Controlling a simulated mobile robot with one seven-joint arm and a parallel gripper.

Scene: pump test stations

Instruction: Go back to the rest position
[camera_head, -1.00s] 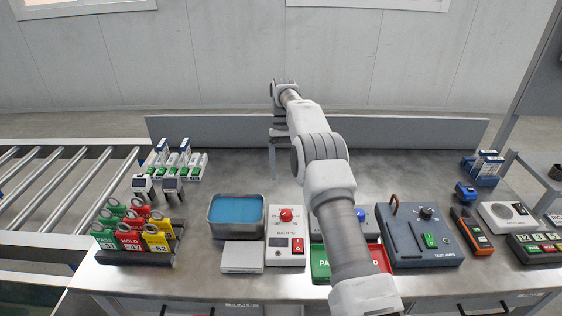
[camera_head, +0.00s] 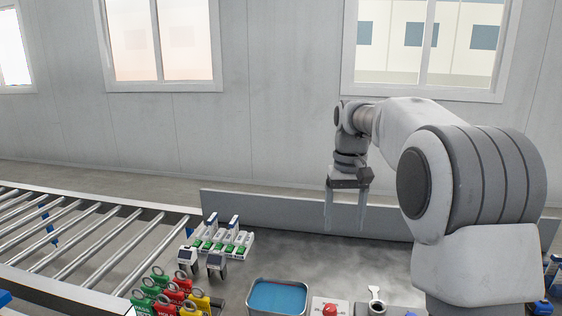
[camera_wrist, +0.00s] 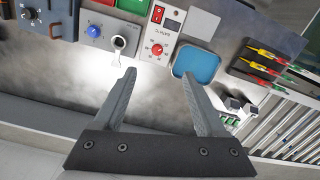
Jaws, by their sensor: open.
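My gripper (camera_head: 346,205) hangs above the back of the workbench (camera_head: 345,264), in front of the low back panel (camera_head: 265,213), in the head view. Its two fingers point down and are apart with nothing between them. In the wrist view my gripper (camera_wrist: 165,98) is open over bare bench metal.
A blue-filled tray (camera_head: 278,297) and a red-knobbed unit (camera_head: 330,309) stand at the front. Tagged pumps (camera_head: 224,238) and colored tags (camera_head: 170,295) are to the left, beside a roller conveyor (camera_head: 70,235). The bench's back middle is clear.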

